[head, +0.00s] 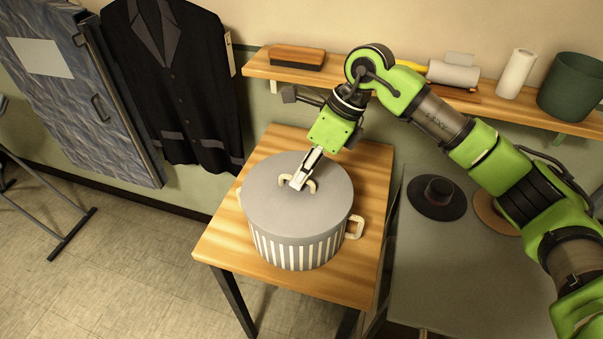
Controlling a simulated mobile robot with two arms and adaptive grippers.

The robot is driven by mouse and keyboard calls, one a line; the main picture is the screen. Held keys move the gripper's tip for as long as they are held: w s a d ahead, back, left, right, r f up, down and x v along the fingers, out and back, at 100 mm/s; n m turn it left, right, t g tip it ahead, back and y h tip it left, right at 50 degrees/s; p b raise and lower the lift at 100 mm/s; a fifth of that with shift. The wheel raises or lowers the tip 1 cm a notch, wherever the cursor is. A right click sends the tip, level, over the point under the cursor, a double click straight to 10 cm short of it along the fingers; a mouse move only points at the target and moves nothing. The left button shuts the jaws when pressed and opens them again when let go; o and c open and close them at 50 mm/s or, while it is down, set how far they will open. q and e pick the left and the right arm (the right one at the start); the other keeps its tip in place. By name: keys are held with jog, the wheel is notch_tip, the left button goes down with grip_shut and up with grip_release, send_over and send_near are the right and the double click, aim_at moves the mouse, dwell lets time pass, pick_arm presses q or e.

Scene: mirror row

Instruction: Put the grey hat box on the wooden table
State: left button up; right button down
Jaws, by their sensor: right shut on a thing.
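The grey hat box (297,222) is round, with a plain grey lid, white stripes on its side and cream handles. It is over the wooden table (230,240) and looks upright, its base seeming to rest on the top; any small gap underneath cannot be made out. My right gripper (302,180) reaches down from the upper right and is shut on the cream handle in the middle of the lid. My left gripper is not in view.
A grey table (440,285) with a black hat (437,195) and a tan hat (492,212) stands at the right. Above runs a wooden shelf (390,85) with a brush (297,57), rolls and a green bin (572,85). A dark jacket (180,85) hangs behind.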

jog(key=shift+f+b, duration=0.2)
jog(key=shift+b, duration=0.45)
dwell(1.1)
jog(key=shift+f+b, duration=0.35)
jog(key=shift+b, duration=0.35)
dwell(0.7)
dwell(0.3)
jog(key=c, duration=2.1)
grip_release()
jog(key=shift+c, duration=0.2)
jog(key=o, duration=0.5)
jog(key=shift+r, duration=0.1)
